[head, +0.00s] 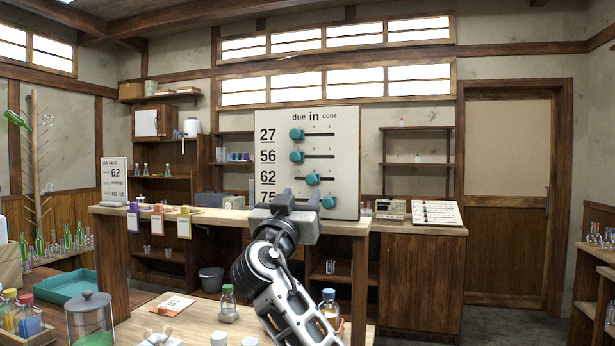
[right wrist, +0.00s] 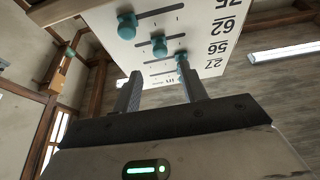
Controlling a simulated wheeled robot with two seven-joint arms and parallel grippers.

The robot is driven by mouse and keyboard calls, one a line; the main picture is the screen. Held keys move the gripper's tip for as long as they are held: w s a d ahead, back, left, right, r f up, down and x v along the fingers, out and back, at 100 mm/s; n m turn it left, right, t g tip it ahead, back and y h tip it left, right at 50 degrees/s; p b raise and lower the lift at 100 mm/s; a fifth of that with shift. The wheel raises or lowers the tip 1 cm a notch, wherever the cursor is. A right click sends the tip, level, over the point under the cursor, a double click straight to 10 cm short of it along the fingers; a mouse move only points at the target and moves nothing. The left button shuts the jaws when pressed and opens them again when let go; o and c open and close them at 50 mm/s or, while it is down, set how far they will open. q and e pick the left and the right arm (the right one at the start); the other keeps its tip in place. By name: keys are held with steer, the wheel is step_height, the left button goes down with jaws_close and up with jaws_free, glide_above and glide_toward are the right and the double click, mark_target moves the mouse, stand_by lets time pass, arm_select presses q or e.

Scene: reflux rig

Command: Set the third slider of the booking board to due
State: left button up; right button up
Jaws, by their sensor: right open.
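The booking board (head: 345,150) stands upright on the counter with rows 27, 56, 62 and 75 and columns due, in and done. The third slider's teal knob (head: 313,179), in row 62, sits under in. The knobs of rows 27 (head: 297,134) and 56 (head: 297,157) sit under due; the row 75 knob (head: 328,202) sits under done. My right gripper (head: 300,198) is open and empty, overlapping the board's lower edge in the head view. In the right wrist view the board (right wrist: 205,20) appears inverted beyond the fingers, with the row 62 knob (right wrist: 160,46) between them.
The counter (head: 345,228) runs under the board. Bottles (head: 228,300) and cups stand on the lower front table. A teal tray (head: 68,287) lies at left.

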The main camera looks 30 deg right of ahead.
mark_target(310, 180)
steer(key=p+x, duration=0.1)
steer(key=x, duration=0.5)
steer(key=shift+w+d+p, duration=0.2)
steer(key=shift+p, duration=0.1)
jaws_close()
